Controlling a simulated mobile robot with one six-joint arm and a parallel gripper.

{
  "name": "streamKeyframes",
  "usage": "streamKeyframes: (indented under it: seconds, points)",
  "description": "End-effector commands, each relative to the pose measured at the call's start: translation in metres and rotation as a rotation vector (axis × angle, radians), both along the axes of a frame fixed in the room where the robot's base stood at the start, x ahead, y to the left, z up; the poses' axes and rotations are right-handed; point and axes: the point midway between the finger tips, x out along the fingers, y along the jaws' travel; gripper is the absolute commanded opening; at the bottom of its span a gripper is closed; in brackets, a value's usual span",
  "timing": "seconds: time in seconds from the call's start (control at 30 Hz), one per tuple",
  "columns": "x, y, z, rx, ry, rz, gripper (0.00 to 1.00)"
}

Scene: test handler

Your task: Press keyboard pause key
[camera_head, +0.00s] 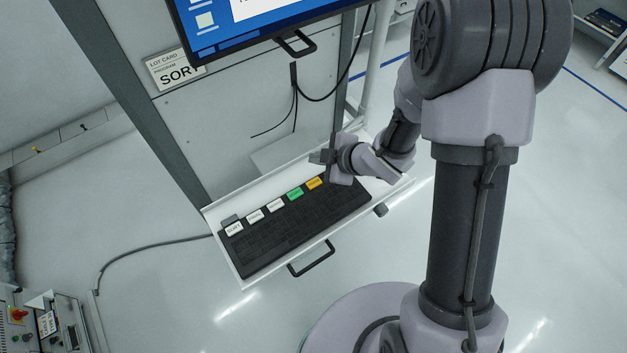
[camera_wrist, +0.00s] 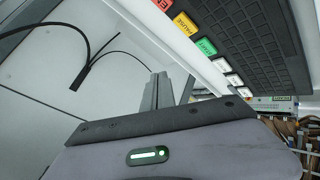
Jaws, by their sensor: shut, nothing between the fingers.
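A black keyboard (camera_head: 290,228) lies on a pull-out tray, with a row of coloured label keys along its back edge. The orange key (camera_head: 314,183) is at the right of the visible row; in the wrist view the orange key (camera_wrist: 186,24) has small lettering that seems to read PAUSE. A green key (camera_head: 295,194) sits beside it. A red key (camera_wrist: 163,4) shows partly at the top of the wrist view and is hidden in the head view. My gripper (camera_head: 322,157) is above the back right of the keyboard, apart from the orange key. Its closed, empty fingers (camera_wrist: 156,92) show in the wrist view.
The white tray (camera_head: 240,284) has a dark front handle (camera_head: 312,259). A monitor (camera_head: 255,22) hangs above on the cabinet panel, with black cables (camera_head: 295,85) below it. A "SORT" lot card (camera_head: 172,70) is on the panel. Open floor lies left of the tray.

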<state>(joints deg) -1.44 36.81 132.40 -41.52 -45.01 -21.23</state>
Motion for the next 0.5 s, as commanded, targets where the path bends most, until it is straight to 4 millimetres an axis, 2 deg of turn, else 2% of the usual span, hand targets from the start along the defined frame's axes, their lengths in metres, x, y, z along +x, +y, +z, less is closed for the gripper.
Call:
streamKeyframes:
  seconds: [0.17,0.5]
  points:
    - [0.000,0.000,-0.018,0.000,0.001,-0.001,0.00]
    - [0.000,0.000,-0.069,-0.001,0.001,-0.002,0.00]
